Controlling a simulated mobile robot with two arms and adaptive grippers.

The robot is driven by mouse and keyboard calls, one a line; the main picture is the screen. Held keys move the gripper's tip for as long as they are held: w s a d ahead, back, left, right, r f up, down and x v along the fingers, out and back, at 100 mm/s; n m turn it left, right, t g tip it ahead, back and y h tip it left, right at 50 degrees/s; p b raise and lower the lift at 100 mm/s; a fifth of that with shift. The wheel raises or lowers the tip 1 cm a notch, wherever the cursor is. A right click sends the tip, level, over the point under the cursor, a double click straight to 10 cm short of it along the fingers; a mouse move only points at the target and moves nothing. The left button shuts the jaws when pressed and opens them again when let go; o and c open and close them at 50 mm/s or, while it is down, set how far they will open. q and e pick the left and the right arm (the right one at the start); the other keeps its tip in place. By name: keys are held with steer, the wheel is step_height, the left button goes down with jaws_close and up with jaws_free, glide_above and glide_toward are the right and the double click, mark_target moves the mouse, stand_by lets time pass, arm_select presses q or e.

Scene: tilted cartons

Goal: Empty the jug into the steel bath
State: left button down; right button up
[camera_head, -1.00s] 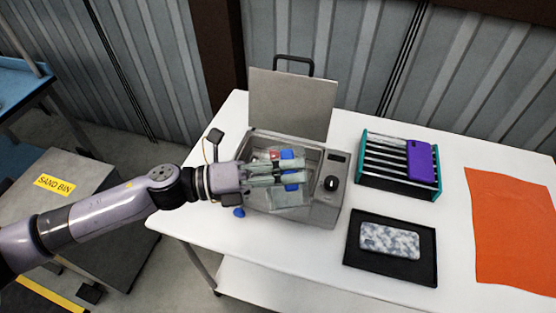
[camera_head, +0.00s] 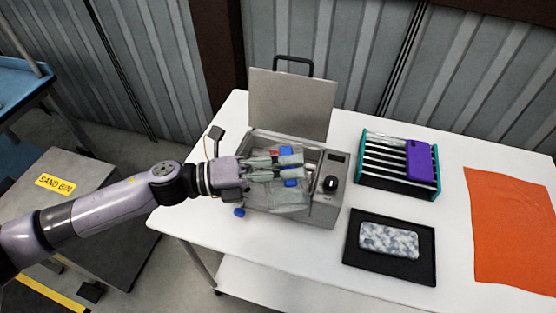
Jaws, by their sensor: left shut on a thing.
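The steel bath (camera_head: 322,212) is a grey box with its lid (camera_head: 292,104) raised at the back and a black knob (camera_head: 331,184) on its right panel. My left gripper (camera_head: 290,169) reaches in from the left above the bath's opening. It is shut on the jug (camera_head: 289,198), a pale translucent vessel that shows around the fingers over the basin. The jug looks tilted, but the fingers hide much of it. I cannot tell whether liquid is leaving it. My right gripper is out of view.
A teal rack (camera_head: 398,184) with a purple phone case (camera_head: 419,162) stands right of the bath. A black tray (camera_head: 423,274) holds a marbled phone case (camera_head: 389,241). An orange cloth (camera_head: 512,232) lies at the far right. A sand bin (camera_head: 82,212) stands left of the white table (camera_head: 300,268).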

mark_target(285, 143)
arm_select(q)
steer(key=shift+w+a+n, duration=0.2)
steer(key=shift+w+n, duration=0.8)
steer(key=shift+w, duration=0.7)
steer(key=shift+w+a+r+n+p, duration=0.1)
steer(key=shift+w+r+n+p, duration=0.65)
steer(key=shift+p, duration=0.45)
stand_by(0.3)
steer(key=shift+w+r+n+p, duration=0.15)
steer(key=shift+w+n+p, duration=0.25)
steer(key=shift+w+n, duration=0.25)
